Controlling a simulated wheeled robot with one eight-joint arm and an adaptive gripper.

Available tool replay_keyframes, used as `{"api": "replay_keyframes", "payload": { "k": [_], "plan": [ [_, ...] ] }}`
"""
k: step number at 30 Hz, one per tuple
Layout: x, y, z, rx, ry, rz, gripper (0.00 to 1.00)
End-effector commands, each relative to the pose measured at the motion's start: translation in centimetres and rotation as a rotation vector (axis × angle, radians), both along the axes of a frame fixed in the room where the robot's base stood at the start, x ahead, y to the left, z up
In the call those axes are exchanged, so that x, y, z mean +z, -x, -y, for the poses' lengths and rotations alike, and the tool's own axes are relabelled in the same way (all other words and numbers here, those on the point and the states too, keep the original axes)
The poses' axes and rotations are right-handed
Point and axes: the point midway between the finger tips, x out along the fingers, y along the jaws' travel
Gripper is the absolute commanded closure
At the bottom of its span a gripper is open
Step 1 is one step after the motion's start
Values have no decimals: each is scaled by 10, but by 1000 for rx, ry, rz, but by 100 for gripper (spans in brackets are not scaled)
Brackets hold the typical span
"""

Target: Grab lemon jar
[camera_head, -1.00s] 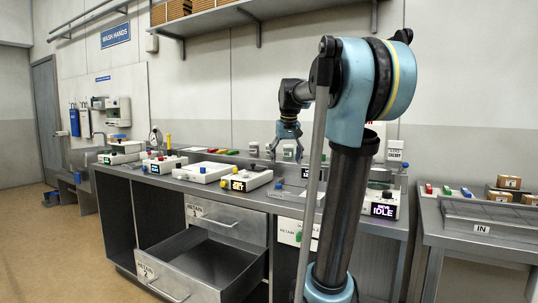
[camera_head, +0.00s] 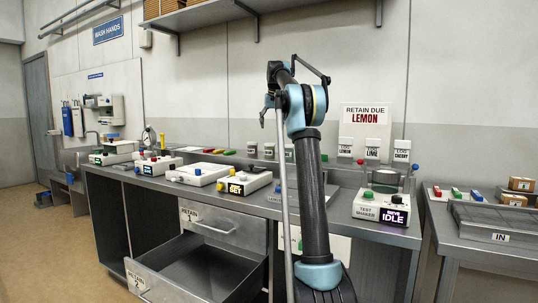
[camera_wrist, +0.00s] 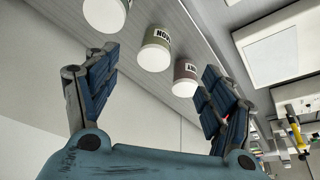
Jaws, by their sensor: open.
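Small labelled jars (camera_head: 268,151) stand in a row at the back of the bench in the head view; their labels are too small to read. I cannot tell which is the lemon jar. My gripper (camera_wrist: 145,90) is open and empty, with its fingers spread and the jars beyond them. In the head view it is partly hidden by my arm.
A wall sign (camera_head: 365,116) reads "RETAIN DUE LEMON". Below it stand upright white labelled items (camera_head: 372,148). A test shaker (camera_head: 386,207) showing "IDLE" and white control boxes (camera_head: 245,181) stand on the bench. An open drawer (camera_head: 200,268) juts out below. A shelf (camera_head: 215,15) hangs above.

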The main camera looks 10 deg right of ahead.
Motion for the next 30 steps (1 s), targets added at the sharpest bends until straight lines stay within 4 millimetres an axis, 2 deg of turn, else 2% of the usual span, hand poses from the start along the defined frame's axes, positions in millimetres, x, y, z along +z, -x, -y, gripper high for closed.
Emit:
{"api": "replay_keyframes", "payload": {
  "k": [3, 11, 30],
  "plan": [
    [-1, -20, 0, 1, 0, 6, 25],
    [-9, -37, -1, 2, -1, 12, 25],
    [-105, -75, -3, 2, -1, 12, 25]
  ]
}}
